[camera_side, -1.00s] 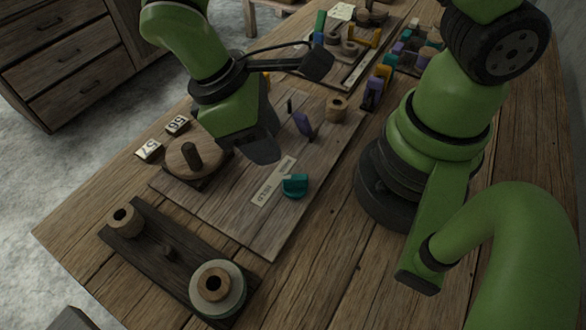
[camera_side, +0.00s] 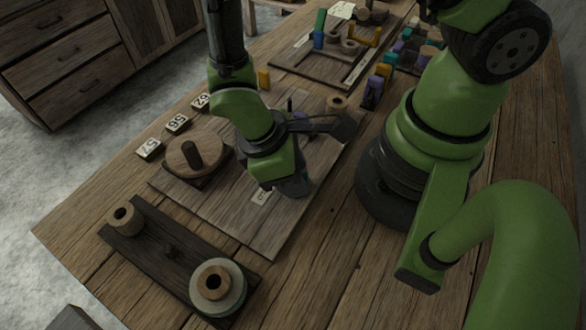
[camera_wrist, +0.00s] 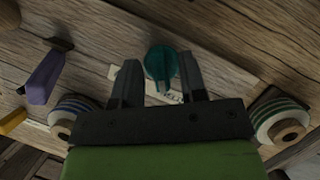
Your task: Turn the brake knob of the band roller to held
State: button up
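The teal brake knob (camera_wrist: 160,64) shows in the wrist view, just beyond and between my fingertips. In the side view it is hidden behind my gripper. My gripper (camera_wrist: 158,72) is open, with one finger on each side of the knob; I cannot tell whether either touches it. In the side view my gripper (camera_side: 294,188) is low over the right part of the wooden board. The pale label strip (camera_side: 261,197) is mostly covered by my gripper there. In the wrist view part of the label strip (camera_wrist: 172,97) shows between the fingers, its lettering hard to read.
A round wooden roller (camera_side: 190,150) with a peg stands left of my gripper, near several number tiles (camera_side: 177,123). A dark spool board (camera_side: 170,250) lies in front. A purple lever (camera_wrist: 45,76) and striped spools (camera_wrist: 275,118) show in the wrist view.

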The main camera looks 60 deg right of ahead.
grip_shut()
jog(key=shift+n+h, duration=0.3)
jog(key=shift+n, duration=0.4)
jog(key=shift+o, duration=0.6)
grip_release()
jog(key=v, duration=1)
jog(key=shift+s, duration=0.15)
